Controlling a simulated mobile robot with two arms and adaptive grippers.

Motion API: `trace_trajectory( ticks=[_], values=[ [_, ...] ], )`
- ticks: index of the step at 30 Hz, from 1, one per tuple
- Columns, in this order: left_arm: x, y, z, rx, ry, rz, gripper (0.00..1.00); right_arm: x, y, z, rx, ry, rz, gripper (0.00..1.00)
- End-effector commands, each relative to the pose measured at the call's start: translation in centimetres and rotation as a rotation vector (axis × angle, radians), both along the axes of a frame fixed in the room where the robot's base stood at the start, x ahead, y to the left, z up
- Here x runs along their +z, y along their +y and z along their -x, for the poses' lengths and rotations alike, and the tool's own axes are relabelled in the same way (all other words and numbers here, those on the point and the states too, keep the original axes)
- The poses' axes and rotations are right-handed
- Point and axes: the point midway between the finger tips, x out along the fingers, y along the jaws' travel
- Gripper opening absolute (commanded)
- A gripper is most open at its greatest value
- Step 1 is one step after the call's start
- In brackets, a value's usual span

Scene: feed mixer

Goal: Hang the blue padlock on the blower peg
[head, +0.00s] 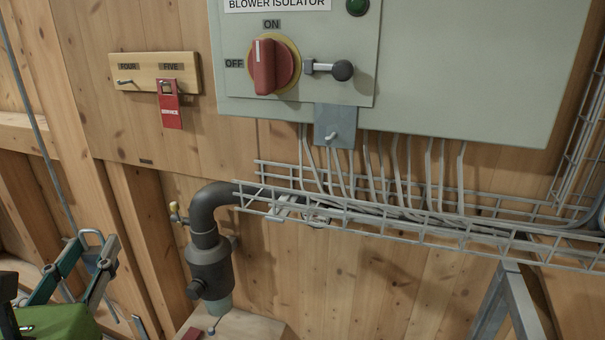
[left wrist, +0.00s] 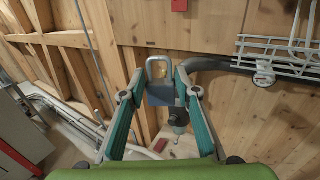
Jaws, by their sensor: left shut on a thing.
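The blue padlock (head: 92,258) is at the lower left of the head view, its steel shackle pointing up. My left gripper (head: 96,252) is shut on its body. In the left wrist view the blue-grey padlock body (left wrist: 161,94) sits between the fingertips (left wrist: 160,97), with the shackle upright above it. The blower peg (head: 332,136) sticks out of a small grey-blue plate (head: 333,117) under the blower isolator box (head: 455,75). The peg is bare, and the padlock is well to its left and lower. My right gripper is not in view.
A wooden board (head: 140,72) carries a bare peg marked FOUR and a red tag (head: 170,110) hanging at FIVE. A wire cable tray (head: 400,215) and a dark bent pipe (head: 210,235) stand below the box. Grey cables run down from the box beside the peg plate.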

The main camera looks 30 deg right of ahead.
Motion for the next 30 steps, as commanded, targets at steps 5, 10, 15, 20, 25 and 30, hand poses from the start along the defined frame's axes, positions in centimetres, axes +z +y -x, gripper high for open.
trace_trajectory(
  ticks=[5,10,15,20,25,30],
  values=[
    [5.1,-3.8,1.2,-0.141,-0.011,-0.003,0.03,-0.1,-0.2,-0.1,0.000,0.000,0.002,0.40],
    [9.6,-8.7,2.7,-0.300,-0.011,-0.002,0.03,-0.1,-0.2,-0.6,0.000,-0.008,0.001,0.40],
    [13.7,-15.2,6.7,-0.490,-0.007,-0.003,0.03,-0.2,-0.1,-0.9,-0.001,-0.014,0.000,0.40],
    [15.1,-21.1,12.0,-0.628,-0.002,-0.005,0.03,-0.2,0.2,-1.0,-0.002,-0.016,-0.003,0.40],
    [13.8,-24.0,15.8,-0.655,0.001,-0.005,0.03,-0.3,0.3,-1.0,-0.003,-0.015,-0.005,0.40],
    [13.1,-24.3,16.3,-0.632,0.002,0.002,0.03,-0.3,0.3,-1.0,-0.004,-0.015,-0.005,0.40]
  ],
)
